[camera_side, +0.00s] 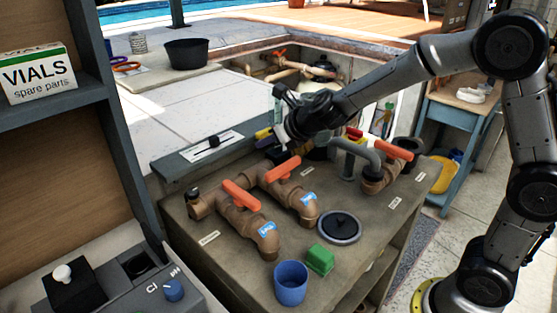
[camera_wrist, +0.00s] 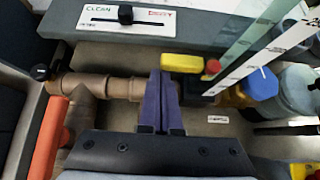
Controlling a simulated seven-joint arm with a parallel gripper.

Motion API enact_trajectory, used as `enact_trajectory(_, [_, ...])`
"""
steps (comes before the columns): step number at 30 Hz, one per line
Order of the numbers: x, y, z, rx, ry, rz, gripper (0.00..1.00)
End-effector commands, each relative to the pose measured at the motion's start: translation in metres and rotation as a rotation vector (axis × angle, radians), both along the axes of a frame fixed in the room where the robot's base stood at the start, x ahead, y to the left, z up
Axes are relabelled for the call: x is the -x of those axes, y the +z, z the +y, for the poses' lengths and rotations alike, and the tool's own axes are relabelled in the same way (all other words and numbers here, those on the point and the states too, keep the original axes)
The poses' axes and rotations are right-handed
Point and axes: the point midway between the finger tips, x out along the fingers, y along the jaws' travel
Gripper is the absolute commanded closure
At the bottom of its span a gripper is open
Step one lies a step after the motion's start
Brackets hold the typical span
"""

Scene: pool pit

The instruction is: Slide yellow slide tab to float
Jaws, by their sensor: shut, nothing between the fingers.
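The yellow slide tab (camera_wrist: 182,63) shows in the wrist view as a bright block just beyond and right of my fingertips. A black part lies close to its right end. In the side view the yellow piece (camera_side: 264,134) shows just left of my gripper (camera_side: 284,134). My gripper (camera_wrist: 162,74) has its two purple fingers together in the wrist view, shut and empty. The fingertips are close to the tab's left end; whether they touch it I cannot tell. I cannot make out a "float" mark, and my gripper hides part of this area in the side view.
Brown pipes with orange-handled valves (camera_side: 240,195) stand near my gripper. A slider panel with a black knob (camera_wrist: 125,14) is at the back left. Clear upright scales (camera_wrist: 259,62) and a blue knob (camera_wrist: 262,83) are right of the tab. A blue cup (camera_side: 290,283) stands in front.

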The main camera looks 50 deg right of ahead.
Motion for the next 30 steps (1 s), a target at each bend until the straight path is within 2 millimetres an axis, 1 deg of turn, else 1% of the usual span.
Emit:
enact_trajectory(9, [0.014, 0.012, 0.0, 0.0, 0.0, -0.001, 1.0])
enact_trajectory(17, [0.023, 0.018, 0.0, 0.0, 0.0, 0.0, 1.0])
enact_trajectory(26, [0.052, 0.019, 0.0, 0.0, 0.001, -0.002, 1.0])
enact_trajectory(30, [0.073, 0.019, 0.0, 0.0, 0.001, -0.002, 1.0])
